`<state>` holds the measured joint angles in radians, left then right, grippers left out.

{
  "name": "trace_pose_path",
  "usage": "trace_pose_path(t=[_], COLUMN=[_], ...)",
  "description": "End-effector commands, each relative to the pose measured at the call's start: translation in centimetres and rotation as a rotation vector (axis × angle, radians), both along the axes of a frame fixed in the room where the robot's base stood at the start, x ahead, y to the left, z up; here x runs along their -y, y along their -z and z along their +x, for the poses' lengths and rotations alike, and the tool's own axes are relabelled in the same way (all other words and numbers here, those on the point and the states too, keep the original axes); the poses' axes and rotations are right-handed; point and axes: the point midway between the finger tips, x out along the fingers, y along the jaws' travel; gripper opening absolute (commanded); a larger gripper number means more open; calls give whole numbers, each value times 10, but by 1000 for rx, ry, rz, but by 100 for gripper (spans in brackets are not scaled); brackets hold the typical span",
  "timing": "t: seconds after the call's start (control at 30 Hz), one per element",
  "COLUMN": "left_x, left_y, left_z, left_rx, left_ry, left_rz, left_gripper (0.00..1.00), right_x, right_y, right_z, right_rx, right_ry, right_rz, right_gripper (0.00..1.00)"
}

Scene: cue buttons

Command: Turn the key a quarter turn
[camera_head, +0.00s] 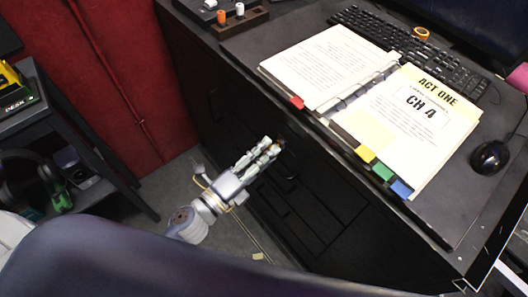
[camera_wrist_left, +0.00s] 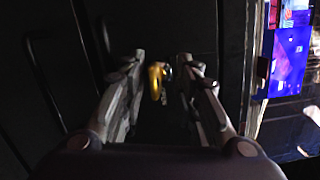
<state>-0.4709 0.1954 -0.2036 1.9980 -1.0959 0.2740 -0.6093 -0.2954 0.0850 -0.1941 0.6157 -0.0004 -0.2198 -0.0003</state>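A gold key (camera_wrist_left: 157,82) shows between the fingers in the left wrist view, at the dark front of the desk. Dark gaps show between it and the fingers, mainly on the right. My left gripper (camera_head: 272,150) reaches from the lower left to the desk's front panel in the head view. In the wrist view its fingers (camera_wrist_left: 160,72) are apart, one on each side of the key. In the head view the fingertips hide most of the key. Which way the key's bow is turned is too dark to tell. My right gripper is not in view.
The black desk (camera_head: 260,50) carries an open binder (camera_head: 400,115), a keyboard (camera_head: 420,50), a mouse (camera_head: 490,157) and a roll of tape (camera_head: 421,33). A black shelf (camera_head: 75,150) with headphones (camera_head: 60,197) stands at left. Floor shows between shelf and desk.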

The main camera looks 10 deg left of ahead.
Motion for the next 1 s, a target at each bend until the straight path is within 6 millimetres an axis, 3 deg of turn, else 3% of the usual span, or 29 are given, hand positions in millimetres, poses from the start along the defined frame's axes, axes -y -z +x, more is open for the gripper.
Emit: trace_pose_path(t=[0.6,1.0], left_x=[-36,-39], left_y=[3,-4], left_z=[-64,-68], left_rx=[-2,1], left_ry=[0,-1], left_rz=[-1,-1], left_gripper=[30,30], right_x=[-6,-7], right_y=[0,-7], right_z=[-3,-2], right_rx=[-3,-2], right_ry=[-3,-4], right_rz=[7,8], right_gripper=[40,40])
